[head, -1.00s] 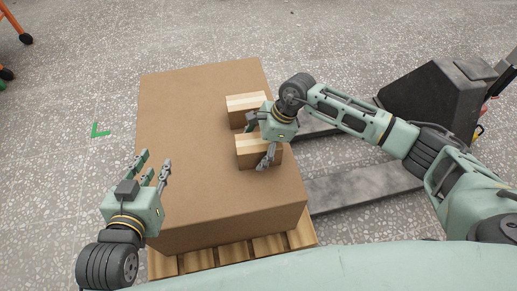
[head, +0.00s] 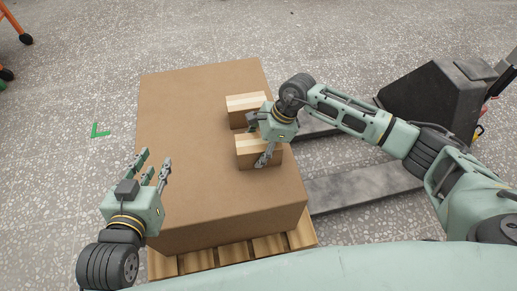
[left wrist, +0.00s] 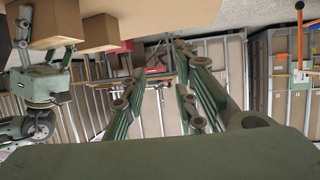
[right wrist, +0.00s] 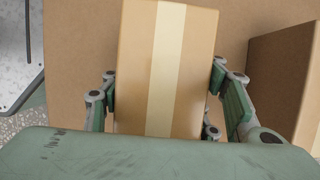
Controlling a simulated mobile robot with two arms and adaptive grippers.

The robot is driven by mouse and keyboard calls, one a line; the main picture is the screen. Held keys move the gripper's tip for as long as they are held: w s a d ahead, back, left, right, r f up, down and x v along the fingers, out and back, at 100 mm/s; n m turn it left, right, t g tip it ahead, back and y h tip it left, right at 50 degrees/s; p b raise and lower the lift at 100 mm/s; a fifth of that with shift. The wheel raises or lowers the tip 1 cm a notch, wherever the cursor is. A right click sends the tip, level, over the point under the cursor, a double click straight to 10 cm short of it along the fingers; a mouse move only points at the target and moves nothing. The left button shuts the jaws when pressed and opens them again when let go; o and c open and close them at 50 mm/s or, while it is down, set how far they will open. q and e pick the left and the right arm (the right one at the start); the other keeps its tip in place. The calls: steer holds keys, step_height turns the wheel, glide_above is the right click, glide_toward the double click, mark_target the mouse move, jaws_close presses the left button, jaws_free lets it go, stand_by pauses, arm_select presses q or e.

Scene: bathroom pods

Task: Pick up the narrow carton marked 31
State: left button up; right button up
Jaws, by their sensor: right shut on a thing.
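Two small cardboard cartons with pale tape strips sit on a large box. My right gripper (head: 258,142) is shut on the nearer carton (head: 249,160), one finger on each side. In the right wrist view this held carton (right wrist: 190,65) is between the fingers (right wrist: 165,105). The farther carton (head: 241,104) stands just behind it; a carton also shows at the right of the right wrist view (right wrist: 280,75). No number 31 is readable on either carton. My left gripper (head: 153,166) is open and empty over the large box's left front edge.
The large cardboard box (head: 190,120) rests on a wooden pallet (head: 235,252). Its top is bare on the left. A dark pallet jack (head: 435,95) stands at the right, with its grey fork (head: 360,187) beside the box. Speckled floor lies around.

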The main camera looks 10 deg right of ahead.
steer(key=c, duration=0.7)
steer(key=shift+c, duration=0.6)
steer(key=shift+r, duration=0.1)
